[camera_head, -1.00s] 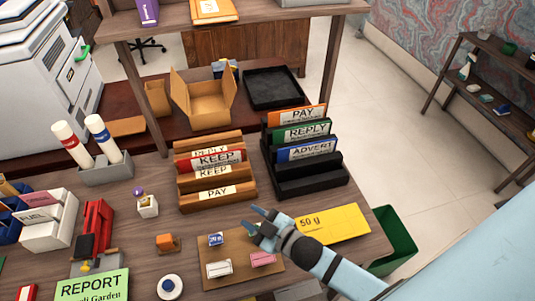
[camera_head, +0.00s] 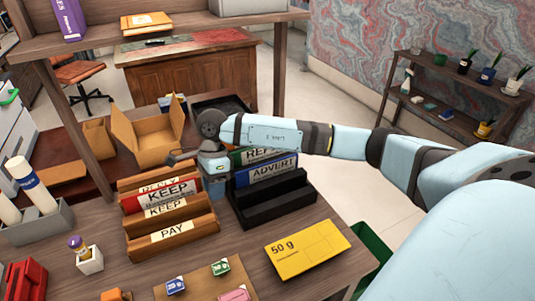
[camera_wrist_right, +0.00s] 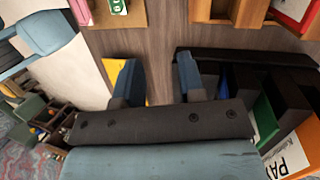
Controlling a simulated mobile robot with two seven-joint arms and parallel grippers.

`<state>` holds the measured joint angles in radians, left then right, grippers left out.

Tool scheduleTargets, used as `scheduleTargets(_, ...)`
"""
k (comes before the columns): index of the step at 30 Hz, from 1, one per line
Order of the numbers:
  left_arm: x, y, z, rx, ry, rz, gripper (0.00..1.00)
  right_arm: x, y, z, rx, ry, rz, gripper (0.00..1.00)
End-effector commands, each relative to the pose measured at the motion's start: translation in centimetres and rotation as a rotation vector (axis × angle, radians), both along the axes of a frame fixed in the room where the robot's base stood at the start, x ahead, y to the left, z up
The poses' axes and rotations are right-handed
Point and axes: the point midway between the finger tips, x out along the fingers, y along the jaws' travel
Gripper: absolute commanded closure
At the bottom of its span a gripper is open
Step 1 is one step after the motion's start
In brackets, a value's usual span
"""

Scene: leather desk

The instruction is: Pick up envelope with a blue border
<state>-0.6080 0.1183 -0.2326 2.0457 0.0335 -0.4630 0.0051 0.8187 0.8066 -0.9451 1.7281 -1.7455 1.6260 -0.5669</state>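No envelope with a blue border can be made out for certain. A blue card marked ADVERT (camera_head: 271,170) stands in the black rack (camera_head: 285,203) in the head view. My right gripper (camera_head: 178,158) is raised by the two racks, and its forearm hides part of the green card (camera_head: 262,154). In the right wrist view its two fingers (camera_wrist_right: 157,80) are apart with bare desk seen between them, so it is open and empty. My left gripper is not in view.
A brown rack (camera_head: 172,238) holds a red KEEP card. A yellow 50 g packet (camera_head: 306,249) and a board with stamps (camera_head: 200,285) lie in front. An open cardboard box (camera_head: 150,145) is behind. An orange item (camera_head: 146,20) lies on the upper shelf.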

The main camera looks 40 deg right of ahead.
Motion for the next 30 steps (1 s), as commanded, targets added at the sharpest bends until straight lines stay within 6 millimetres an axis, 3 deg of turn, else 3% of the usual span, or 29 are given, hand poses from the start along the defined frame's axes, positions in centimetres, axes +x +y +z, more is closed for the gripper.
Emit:
scheduleTargets(1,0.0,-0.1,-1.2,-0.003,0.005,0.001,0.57,1.4,-3.6,0.7,-0.138,-0.036,0.012,0.64)
scheduleTargets(3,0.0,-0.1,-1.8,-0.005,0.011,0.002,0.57,2.6,-7.8,2.4,-0.305,-0.057,0.019,0.64)
scheduleTargets(6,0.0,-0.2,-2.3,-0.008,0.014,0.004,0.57,3.4,-12.3,4.8,-0.485,-0.066,0.009,0.64)
scheduleTargets(9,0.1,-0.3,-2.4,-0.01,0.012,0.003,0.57,3.7,-14.9,6.6,-0.593,-0.064,-0.006,0.64)
scheduleTargets(14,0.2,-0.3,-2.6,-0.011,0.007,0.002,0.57,3.6,-16.5,6.4,-0.644,-0.057,-0.015,0.64)
scheduleTargets(22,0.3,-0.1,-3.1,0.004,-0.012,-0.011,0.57,3.0,-18.2,1.6,-0.64,-0.053,-0.014,0.64)
scheduleTargets(30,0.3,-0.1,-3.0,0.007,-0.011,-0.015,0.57,2.7,-19.2,-0.5,-0.639,-0.059,-0.015,0.64)
